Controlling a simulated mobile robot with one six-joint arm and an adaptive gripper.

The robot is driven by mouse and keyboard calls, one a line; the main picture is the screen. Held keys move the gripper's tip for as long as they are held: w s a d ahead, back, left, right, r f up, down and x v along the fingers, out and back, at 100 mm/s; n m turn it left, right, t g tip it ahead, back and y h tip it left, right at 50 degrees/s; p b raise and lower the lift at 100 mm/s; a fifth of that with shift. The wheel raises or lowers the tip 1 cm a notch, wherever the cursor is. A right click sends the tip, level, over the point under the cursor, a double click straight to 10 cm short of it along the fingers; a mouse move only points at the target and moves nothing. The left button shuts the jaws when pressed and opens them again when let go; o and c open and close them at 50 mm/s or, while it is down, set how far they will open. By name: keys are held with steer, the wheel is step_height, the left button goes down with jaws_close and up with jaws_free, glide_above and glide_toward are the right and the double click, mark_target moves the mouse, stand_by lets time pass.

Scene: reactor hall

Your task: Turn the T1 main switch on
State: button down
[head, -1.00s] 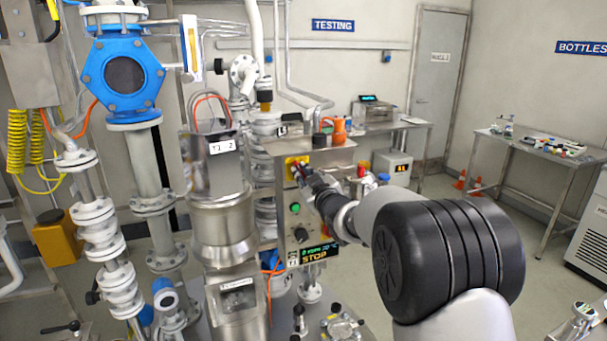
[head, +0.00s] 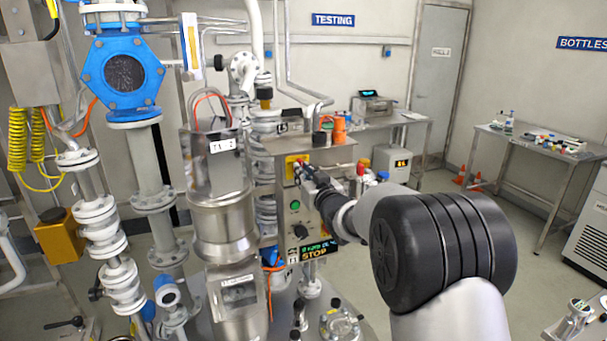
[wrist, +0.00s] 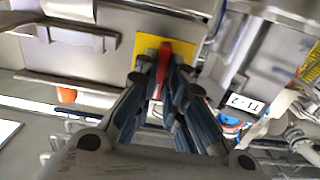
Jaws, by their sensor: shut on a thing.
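The main switch is a red handle (wrist: 165,56) on a yellow plate (wrist: 187,25), fitted to the front of a grey control box; the yellow plate (head: 291,162) also shows in the head view. My gripper (wrist: 166,82) is shut on the red handle, its dark fingers on either side of it. In the head view my gripper (head: 304,173) reaches the plate from the right and hides most of the handle. The handle's exact angle on the box is hard to tell.
A green button (head: 295,205) and a black knob (head: 300,231) sit below the switch. A steel vessel labelled T1 2 (head: 222,145) stands close left of the box. An orange container (head: 339,130) shows behind the box.

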steer(key=c, duration=1.7)
jaws_free()
steer(key=shift+o, duration=0.2)
steer(key=shift+s, duration=0.15)
steer(key=v, duration=1.1)
steer(key=shift+s, duration=0.35)
steer(key=shift+d, duration=0.1)
